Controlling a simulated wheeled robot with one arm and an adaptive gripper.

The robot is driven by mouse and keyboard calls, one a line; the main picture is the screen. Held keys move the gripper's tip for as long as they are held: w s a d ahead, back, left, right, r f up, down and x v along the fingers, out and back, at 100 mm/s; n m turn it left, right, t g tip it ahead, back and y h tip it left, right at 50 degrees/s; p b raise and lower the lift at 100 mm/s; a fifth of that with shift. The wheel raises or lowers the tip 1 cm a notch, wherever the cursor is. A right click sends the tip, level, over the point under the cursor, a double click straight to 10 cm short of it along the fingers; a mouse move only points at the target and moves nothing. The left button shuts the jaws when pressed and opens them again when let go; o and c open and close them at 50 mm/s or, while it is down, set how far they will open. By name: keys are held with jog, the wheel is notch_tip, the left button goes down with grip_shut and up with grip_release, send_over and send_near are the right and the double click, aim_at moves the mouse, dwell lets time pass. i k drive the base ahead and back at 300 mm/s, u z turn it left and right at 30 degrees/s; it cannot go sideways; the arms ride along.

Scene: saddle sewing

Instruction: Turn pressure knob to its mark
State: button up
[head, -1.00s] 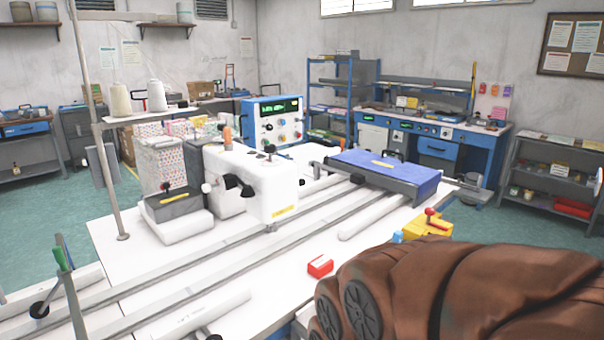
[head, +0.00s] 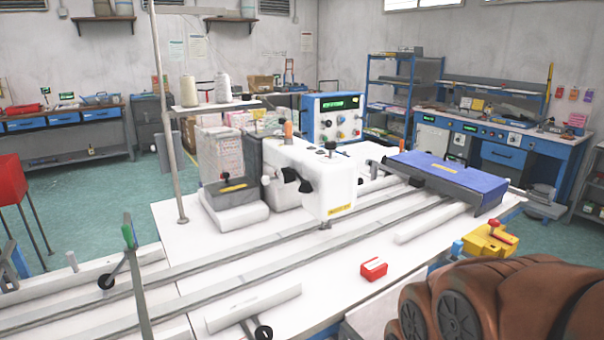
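A white sewing machine (head: 330,185) stands on the white table in the middle of the head view. I cannot tell which of these is the pressure knob, and no mark is readable at this size. My gripper is not in view.
A red block (head: 373,269) lies on the table front. A blue-topped unit (head: 445,173) sits right on the long rails, with a yellow device (head: 490,239) near the edge. A bulky brown form (head: 510,300) with dark discs fills the lower right; I cannot tell whether it is mine.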

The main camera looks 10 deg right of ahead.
aim_at(330, 145)
jog(key=k, duration=0.6)
jog(key=u, duration=0.8)
jog(key=i, duration=0.95)
jog(key=u, duration=0.5)
